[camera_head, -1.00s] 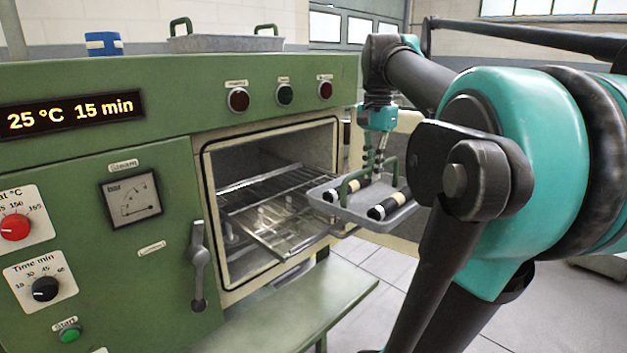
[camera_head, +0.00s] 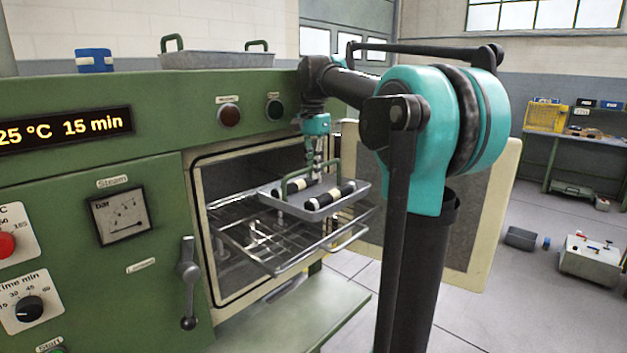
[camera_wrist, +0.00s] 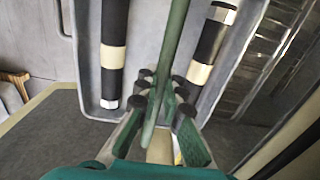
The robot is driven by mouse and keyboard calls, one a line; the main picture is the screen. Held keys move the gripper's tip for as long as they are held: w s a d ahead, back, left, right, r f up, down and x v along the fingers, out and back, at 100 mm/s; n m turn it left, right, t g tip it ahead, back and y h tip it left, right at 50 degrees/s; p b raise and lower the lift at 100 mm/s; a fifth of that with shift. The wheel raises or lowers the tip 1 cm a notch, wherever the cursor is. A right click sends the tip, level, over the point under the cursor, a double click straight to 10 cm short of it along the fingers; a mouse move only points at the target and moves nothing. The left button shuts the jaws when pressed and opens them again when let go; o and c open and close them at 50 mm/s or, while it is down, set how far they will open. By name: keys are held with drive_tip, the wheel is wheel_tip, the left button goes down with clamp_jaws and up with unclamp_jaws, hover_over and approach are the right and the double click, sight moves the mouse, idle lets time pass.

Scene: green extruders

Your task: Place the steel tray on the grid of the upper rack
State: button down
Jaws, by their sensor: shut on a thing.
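The steel tray (camera_head: 318,212) is a shallow grey tray with green handles, carrying dark cylinders with pale bands (camera_head: 345,188). My gripper (camera_head: 312,175) is shut on a green handle (camera_head: 297,186) of it, seen close in the wrist view (camera_wrist: 165,75). The tray looks about level, at the mouth of the open chamber, over or just in front of the upper rack (camera_head: 270,243). The rack is a wire grid that sticks out of the chamber. Whether the tray touches the grid I cannot tell. The tray hides part of the rack.
The open chamber door (camera_head: 490,220) stands to the right, behind my arm. A green shelf (camera_head: 335,300) lies below the opening. Another metal tray (camera_head: 215,60) and a blue object (camera_head: 94,60) sit on top of the machine. A workbench (camera_head: 590,150) stands far right.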

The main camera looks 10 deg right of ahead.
drive_tip(key=shift+f, duration=1.6)
drive_tip(key=c, duration=1.6)
unclamp_jaws()
drive_tip(key=shift+c, duration=0.2)
drive_tip(key=shift+r, duration=0.1)
wheel_tip(320, 180, up, 12)
drive_tip(key=shift+f, duration=0.1)
